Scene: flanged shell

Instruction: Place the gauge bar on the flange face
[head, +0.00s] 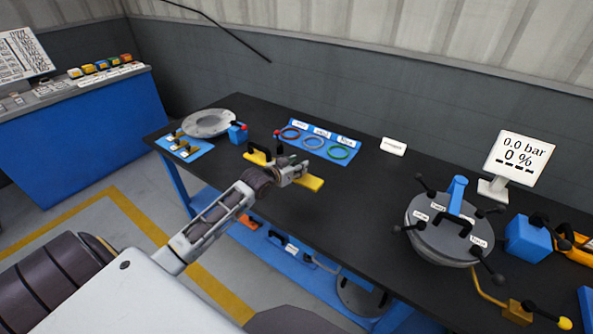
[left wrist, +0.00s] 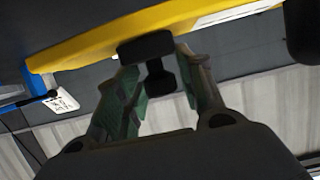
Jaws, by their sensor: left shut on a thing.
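The gauge bar (head: 311,184) is a long yellow bar, held out above the near left part of the dark bench. My left gripper (head: 292,174) is shut on it and covers its middle in the head view. In the left wrist view the fingers (left wrist: 162,85) close around a black handle under the yellow bar (left wrist: 95,48). A round grey flanged shell (head: 436,243) stands at the right of the bench, well apart from the bar. My right gripper is out of view.
A blue mat with coloured rings (head: 318,141) lies behind the bar. A display (head: 519,158) and blue block (head: 528,238) flank the shell. Mid-bench is clear.

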